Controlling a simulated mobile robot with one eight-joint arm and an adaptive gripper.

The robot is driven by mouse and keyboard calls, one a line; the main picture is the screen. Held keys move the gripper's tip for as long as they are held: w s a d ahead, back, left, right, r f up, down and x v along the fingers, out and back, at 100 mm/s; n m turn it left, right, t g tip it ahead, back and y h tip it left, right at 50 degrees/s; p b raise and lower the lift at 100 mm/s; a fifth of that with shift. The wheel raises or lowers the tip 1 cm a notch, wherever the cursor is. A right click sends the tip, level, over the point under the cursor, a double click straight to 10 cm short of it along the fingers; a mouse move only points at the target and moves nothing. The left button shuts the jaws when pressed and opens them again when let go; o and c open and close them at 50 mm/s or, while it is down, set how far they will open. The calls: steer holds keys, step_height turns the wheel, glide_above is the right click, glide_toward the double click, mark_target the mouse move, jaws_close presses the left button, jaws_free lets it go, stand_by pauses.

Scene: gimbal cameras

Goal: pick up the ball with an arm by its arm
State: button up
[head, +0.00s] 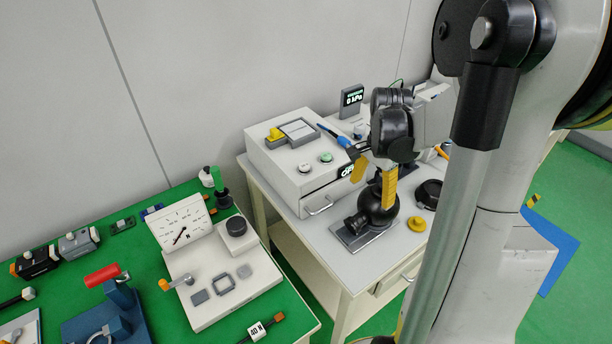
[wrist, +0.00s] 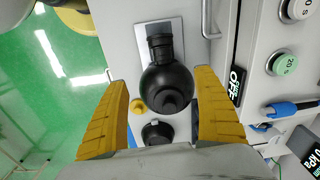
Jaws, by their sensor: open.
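The ball with an arm is a black ball (head: 378,212) with a short, thick, ribbed black arm, on a grey metal plate (head: 352,240) on the white table. In the head view the arm points to the lower left. In the wrist view the ball (wrist: 166,90) is at the middle, its arm pointing up and a round knob facing the camera. My gripper (head: 373,193) is open above the ball. In the wrist view its yellow fingers (wrist: 163,78) stand on either side of the ball, apart from it. The gripper partly hides the ball in the head view.
A white box (head: 300,165) with buttons and an OFF sign stands left of the ball. A yellow knob (head: 416,224) and a black round part (head: 429,193) are to the right. A blue pen-like tool (head: 335,136) lies near the gripper. A green bench (head: 215,320) with instruments is at left.

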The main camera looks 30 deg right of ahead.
mark_target(363, 213)
steer(key=shift+m, duration=0.3)
steer(key=f+b, duration=0.1)
steer(key=f, duration=0.2)
steer(key=f+b, duration=0.1)
steer(key=f, duration=0.2)
steer(key=shift+w+d+f, duration=0.1)
steer(key=shift+d+f, duration=0.1)
steer(key=shift+f, duration=0.15)
steer(key=f+b, duration=0.2)
steer(key=f, duration=0.1)
steer(key=f+b, duration=0.1)
steer(key=f, duration=0.1)
steer(key=shift+w+a+f, duration=0.1)
steer(key=shift+w+a, duration=0.25)
steer(key=c, duration=1.8)
steer(key=shift+o, duration=0.2)
steer(key=shift+r, duration=0.2)
